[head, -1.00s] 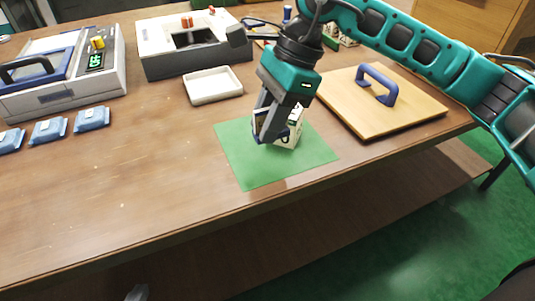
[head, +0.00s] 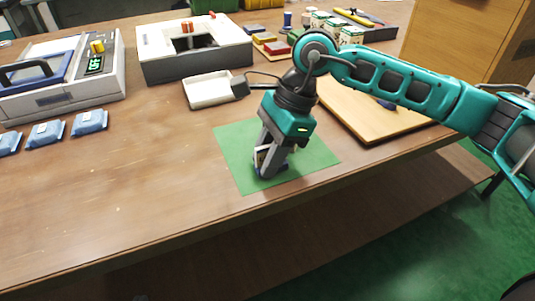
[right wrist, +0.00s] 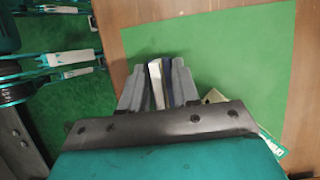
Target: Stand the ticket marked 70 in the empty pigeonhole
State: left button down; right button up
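I make out no ticket marked 70 and no pigeonhole in these views. My right gripper (head: 266,160) is low over the green mat (head: 232,143), pointing down. Its fingers close on a small white and dark blue box (right wrist: 156,84), seen edge-on between them in the right wrist view. In the head view I cannot tell whether the box touches the mat. My left gripper is not in view.
A white tray (head: 208,103) lies behind the mat. A wooden board (head: 365,120) lies right of it, partly behind my arm. Blue packets (head: 89,122) and a grey device with a display (head: 95,85) stand at left. A grey-white box (head: 195,62) stands behind. The front left table is clear.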

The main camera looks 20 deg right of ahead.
jog(key=o, duration=0.4)
jog(key=shift+r, duration=0.1)
